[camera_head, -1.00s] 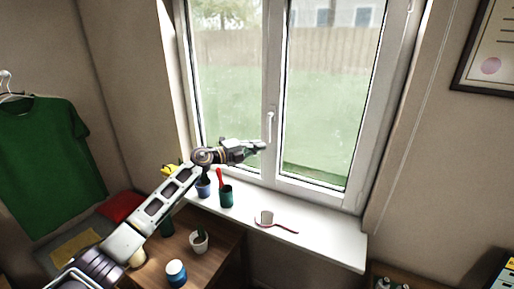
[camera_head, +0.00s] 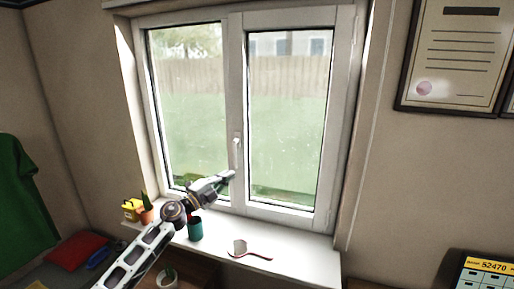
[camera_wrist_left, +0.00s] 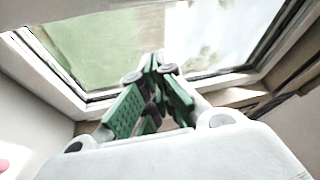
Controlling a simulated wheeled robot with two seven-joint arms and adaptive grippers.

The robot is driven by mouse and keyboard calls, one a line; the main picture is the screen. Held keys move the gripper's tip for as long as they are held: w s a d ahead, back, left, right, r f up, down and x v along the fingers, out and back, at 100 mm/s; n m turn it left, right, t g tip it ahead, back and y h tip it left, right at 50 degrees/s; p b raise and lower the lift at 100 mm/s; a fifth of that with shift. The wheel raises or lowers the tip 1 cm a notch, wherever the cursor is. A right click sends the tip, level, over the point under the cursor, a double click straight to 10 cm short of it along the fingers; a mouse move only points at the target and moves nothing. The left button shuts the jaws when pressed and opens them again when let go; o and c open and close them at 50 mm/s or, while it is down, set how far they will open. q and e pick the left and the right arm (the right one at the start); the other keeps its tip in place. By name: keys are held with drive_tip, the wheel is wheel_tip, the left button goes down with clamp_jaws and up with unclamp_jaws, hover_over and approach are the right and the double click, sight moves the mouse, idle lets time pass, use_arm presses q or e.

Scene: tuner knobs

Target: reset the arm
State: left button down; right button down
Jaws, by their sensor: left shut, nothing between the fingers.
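My left gripper (camera_head: 228,176) is shut and empty. It is held up in front of the window, its tips just below and left of the window handle (camera_head: 237,152). In the left wrist view its green-padded fingers (camera_wrist_left: 152,62) meet at the tips, with the window frame and glass behind them. My left arm comes in from the bottom left of the head view. My right gripper is not in view.
A red cushion (camera_head: 78,250) lies at lower left. A framed certificate (camera_head: 455,50) hangs at right.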

use_arm(q)
drive_tip(key=s+a+f+n+g+y, duration=0.1)
drive_tip(key=s+a+f+n+y, duration=0.5)
drive_tip(key=s+f+n+y, duration=0.3)
drive_tip(key=s+a+f+n+g+y, duration=0.1)
drive_tip(key=s+a+f+n+y, duration=0.5)
drive_tip(key=s+f+n, duration=0.4)
drive_tip(key=s+d+f+n+g+h, duration=0.15)
drive_tip(key=s+f+g, duration=0.4)
drive_tip(key=s, duration=0.75)
drive_tip(key=s+f+n+g+h, duration=0.15)
drive_tip(key=s+f+g, duration=0.45)
drive_tip(key=s, duration=0.6)
wheel_tip(320, 180, down, 33)
drive_tip(key=s+y, duration=0.1)
drive_tip(key=s, duration=0.2)
drive_tip(key=s+a+f, duration=0.2)
drive_tip(key=s+f, duration=0.8)
drive_tip(key=s, duration=0.1)
drive_tip(key=s+a+f+g, duration=0.1)
drive_tip(key=s+a+f, duration=0.1)
drive_tip(key=s+f, duration=0.8)
drive_tip(key=shift+s+f, duration=0.25)
drive_tip(key=shift+s, duration=0.45)
